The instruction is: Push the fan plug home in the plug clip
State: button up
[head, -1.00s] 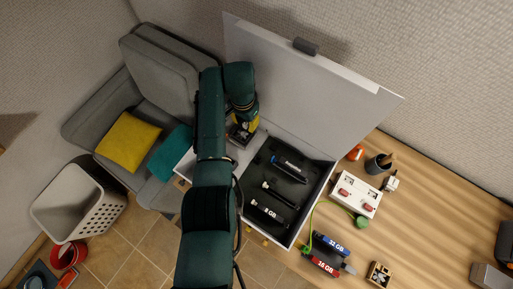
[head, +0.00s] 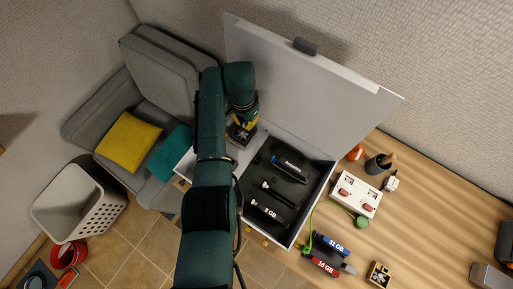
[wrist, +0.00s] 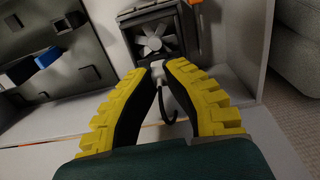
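The fan (wrist: 154,40) sits in a dark square housing at the top middle of the wrist view. The white fan plug (wrist: 158,70) shows just below the housing, between my fingertips. A dark cable (wrist: 172,115) loops down from there between the fingers. My gripper (wrist: 163,70) has yellow ridged fingers with black inner pads. The tips are close together and appear shut on the plug. The plug clip is not clearly visible, and I cannot tell how deep the plug sits. In the head view my gripper (head: 241,128) is over the left part of the white case.
The white case (head: 312,212) has a raised lid (head: 310,85) behind my gripper. A dark tray (head: 298,198) holding several sticks is to the right. The wooden table (head: 430,215) holds a white socket box (head: 356,195) and labelled drives (head: 331,244). A grey chair (head: 165,70) stands left.

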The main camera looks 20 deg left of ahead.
grip_shut()
jog(key=shift+r, duration=0.1)
jog(key=shift+r+p, duration=1.35)
jog(key=shift+r, duration=0.05)
jog(key=shift+s, duration=0.1)
